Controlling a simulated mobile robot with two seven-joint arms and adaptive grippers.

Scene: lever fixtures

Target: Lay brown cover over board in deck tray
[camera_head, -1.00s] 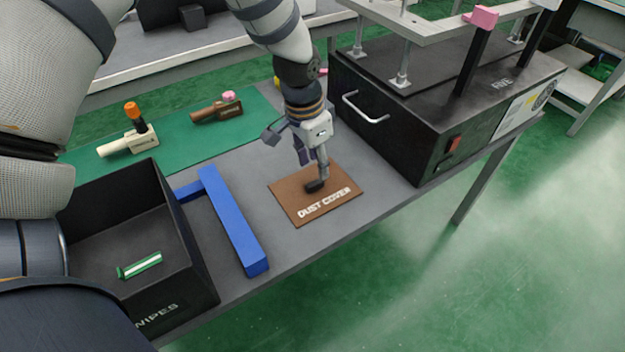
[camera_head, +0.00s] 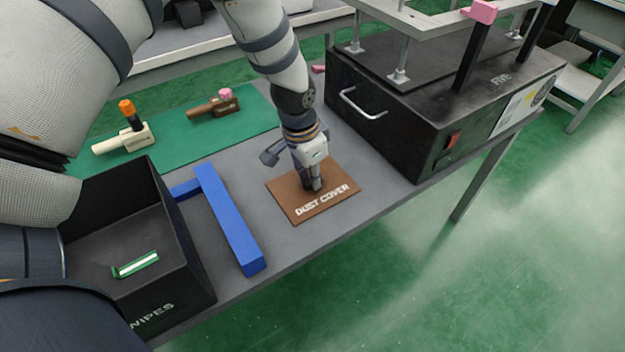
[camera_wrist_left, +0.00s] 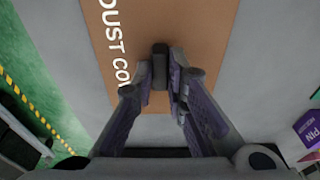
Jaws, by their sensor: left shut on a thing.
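The brown cover (camera_head: 284,196), lettered DUST COVER, lies flat on the grey bench. It also fills the upper middle of the left wrist view (camera_wrist_left: 212,45). My left gripper (camera_head: 315,187) points down over the cover, its fingers shut on the cover's dark knob (camera_wrist_left: 160,62). The fingertips hide most of the knob in the head view. I cannot pick out a board or a deck tray with certainty. My right gripper is not in view.
A blue angled bar (camera_head: 230,222) lies left of the cover. Beyond it stands a black WIPES box (camera_head: 180,285) holding a green-white piece. A black machine (camera_head: 385,135) stands right. A green mat (camera_head: 175,130) with two lever fixtures lies behind.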

